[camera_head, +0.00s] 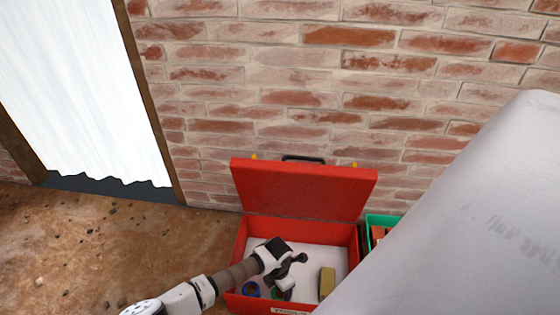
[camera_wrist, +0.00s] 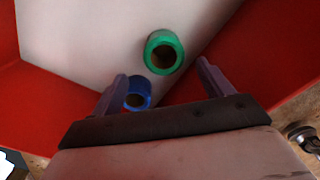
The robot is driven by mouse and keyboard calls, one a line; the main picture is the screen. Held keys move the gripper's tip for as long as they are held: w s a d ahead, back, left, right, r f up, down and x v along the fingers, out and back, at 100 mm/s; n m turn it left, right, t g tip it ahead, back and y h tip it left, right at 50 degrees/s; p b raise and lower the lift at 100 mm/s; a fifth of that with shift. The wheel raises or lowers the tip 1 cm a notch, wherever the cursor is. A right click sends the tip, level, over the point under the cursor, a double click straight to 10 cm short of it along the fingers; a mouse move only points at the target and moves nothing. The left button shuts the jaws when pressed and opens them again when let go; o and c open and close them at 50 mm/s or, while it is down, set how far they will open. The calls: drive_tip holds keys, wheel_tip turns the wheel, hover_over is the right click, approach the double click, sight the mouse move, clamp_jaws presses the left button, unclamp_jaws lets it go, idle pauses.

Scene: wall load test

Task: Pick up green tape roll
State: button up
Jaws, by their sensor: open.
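The green tape roll (camera_wrist: 152,42) lies on the white floor of an open red toolbox (camera_wrist: 292,35). In the wrist view it is just beyond and between my fingertips, with its hole facing the camera. My gripper (camera_wrist: 162,75) is open, and nothing is between its fingers. In the head view my gripper (camera_head: 286,290) reaches down into the toolbox (camera_head: 300,191) and hides most of the green roll.
A yellowish block (camera_head: 327,284) stands in the toolbox to the right of my gripper. The raised lid stands by the brick wall (camera_head: 300,90). A green container (camera_head: 384,219) is close to the toolbox's right side. A large grey surface (camera_head: 470,220) fills the right.

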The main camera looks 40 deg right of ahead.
drive_tip(key=f+b, duration=0.1)
drive_tip(key=f, duration=0.1)
drive_tip(key=f+b, duration=0.1)
drive_tip(key=f, duration=0.3)
drive_tip(key=shift+s+d+f+b, duration=0.2)
drive_tip(key=shift+s+b, duration=0.15)
drive_tip(key=shift+b, duration=0.05)
drive_tip(key=shift+r, duration=0.1)
drive_tip(key=c, duration=1.1)
drive_tip(key=shift+r, duration=0.1)
